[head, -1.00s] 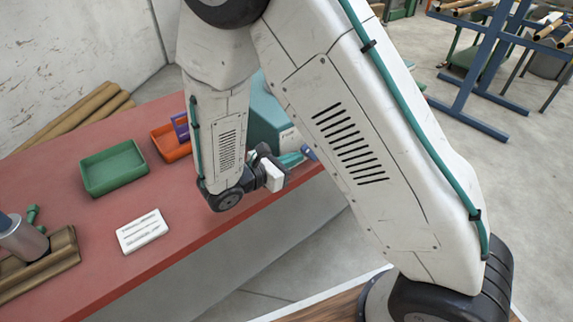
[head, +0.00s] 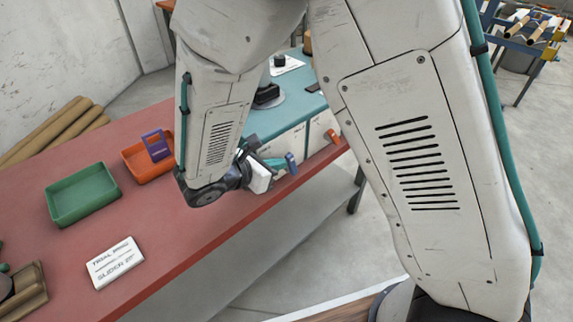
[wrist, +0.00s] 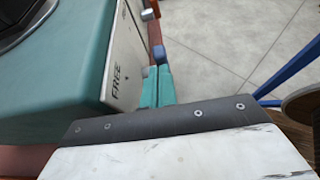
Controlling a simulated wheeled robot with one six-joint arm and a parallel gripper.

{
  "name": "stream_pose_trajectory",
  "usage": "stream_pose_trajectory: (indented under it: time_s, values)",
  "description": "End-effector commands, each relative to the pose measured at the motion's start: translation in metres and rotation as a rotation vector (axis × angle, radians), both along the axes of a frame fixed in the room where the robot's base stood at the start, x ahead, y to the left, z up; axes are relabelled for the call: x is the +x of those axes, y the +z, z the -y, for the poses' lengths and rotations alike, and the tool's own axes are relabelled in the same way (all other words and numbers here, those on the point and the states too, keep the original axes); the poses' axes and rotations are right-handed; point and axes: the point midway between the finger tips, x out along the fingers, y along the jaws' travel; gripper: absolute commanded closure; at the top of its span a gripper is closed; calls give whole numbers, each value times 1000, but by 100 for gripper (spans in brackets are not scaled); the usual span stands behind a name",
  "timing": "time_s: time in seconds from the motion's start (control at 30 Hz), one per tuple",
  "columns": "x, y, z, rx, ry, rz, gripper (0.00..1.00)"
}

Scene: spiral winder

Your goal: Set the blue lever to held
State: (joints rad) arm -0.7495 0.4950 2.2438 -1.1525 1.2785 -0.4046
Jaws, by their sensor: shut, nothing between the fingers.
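The blue lever (head: 291,163) sticks out from the front of the teal machine (head: 300,100), low near the bench edge. My gripper (head: 279,162) has its teal fingers closed together just left of the lever; I cannot tell whether they touch it. In the wrist view my gripper (wrist: 158,72) points away along the machine's white front plate (wrist: 122,75), which bears the word FREE. A small bit of the blue lever (wrist: 160,53) shows just beyond the fingertips; the rest is hidden. The lever's setting is not clear.
An orange-red lever (head: 333,136) stands further right on the machine. The red bench (head: 190,235) holds a green tray (head: 82,196), an orange tray (head: 140,172) with a purple piece, and a white sign (head: 115,262). Open floor lies right of the bench.

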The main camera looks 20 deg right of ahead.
Motion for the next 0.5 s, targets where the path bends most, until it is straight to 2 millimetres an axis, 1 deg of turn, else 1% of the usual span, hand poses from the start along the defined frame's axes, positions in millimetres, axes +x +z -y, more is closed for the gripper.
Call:
stream_pose_trajectory:
  time_s: [0.33,0.43,0.5]
  values:
    - [0,0,1,-1,-2,0,100]
    - [-1,-2,-3,-1,-4,0,100]
    - [-4,-4,-10,-2,-3,0,100]
